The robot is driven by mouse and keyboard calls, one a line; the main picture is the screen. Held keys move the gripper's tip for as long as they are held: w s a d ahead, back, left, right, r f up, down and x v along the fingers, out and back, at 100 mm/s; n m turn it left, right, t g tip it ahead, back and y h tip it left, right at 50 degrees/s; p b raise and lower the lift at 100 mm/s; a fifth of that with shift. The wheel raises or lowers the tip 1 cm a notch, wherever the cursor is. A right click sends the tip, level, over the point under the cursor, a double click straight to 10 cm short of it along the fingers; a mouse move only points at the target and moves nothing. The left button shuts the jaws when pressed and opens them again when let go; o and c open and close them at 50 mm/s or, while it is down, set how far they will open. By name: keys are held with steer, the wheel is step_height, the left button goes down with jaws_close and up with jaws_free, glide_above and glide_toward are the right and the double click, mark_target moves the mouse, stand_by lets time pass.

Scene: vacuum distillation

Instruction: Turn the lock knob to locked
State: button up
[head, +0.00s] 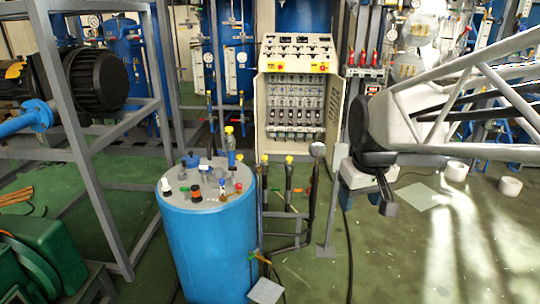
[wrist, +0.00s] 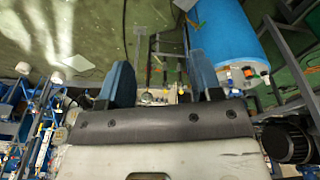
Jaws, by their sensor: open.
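I cannot tell which part is the lock knob. A beige control cabinet (head: 298,58) stands at the back centre, with several small switches on its sloped top and rows of small parts inside. A blue tank (head: 208,245) stands at the front left, with several small knobs and fittings (head: 212,178) on its lid; it also shows at the upper right in the wrist view (wrist: 228,32). My gripper (head: 385,190) hangs right of the tank, apart from it. In the wrist view my gripper's (wrist: 160,82) two blue fingers are spread with nothing between them.
A grey steel frame (head: 85,150) and a green machine (head: 40,260) are at left. The green floor (head: 430,265) at right is mostly clear.

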steer(key=w+a+n, duration=0.2)
steer(key=w+a, duration=0.1)
steer(key=w, duration=0.5)
steer(key=w+a+n, duration=0.2)
steer(key=w+a, duration=0.2)
steer(key=w, duration=0.4)
steer(key=n+g, duration=0.2)
steer(key=n, duration=0.7)
glide_above(238, 184)
step_height(238, 184, down, 23)
steer(key=shift+s+d+f, duration=0.1)
steer(key=shift+s+f, duration=0.05)
steer(key=shift+f, duration=0.05)
steer(key=shift+f, duration=0.15)
steer(key=shift+f, duration=3.8)
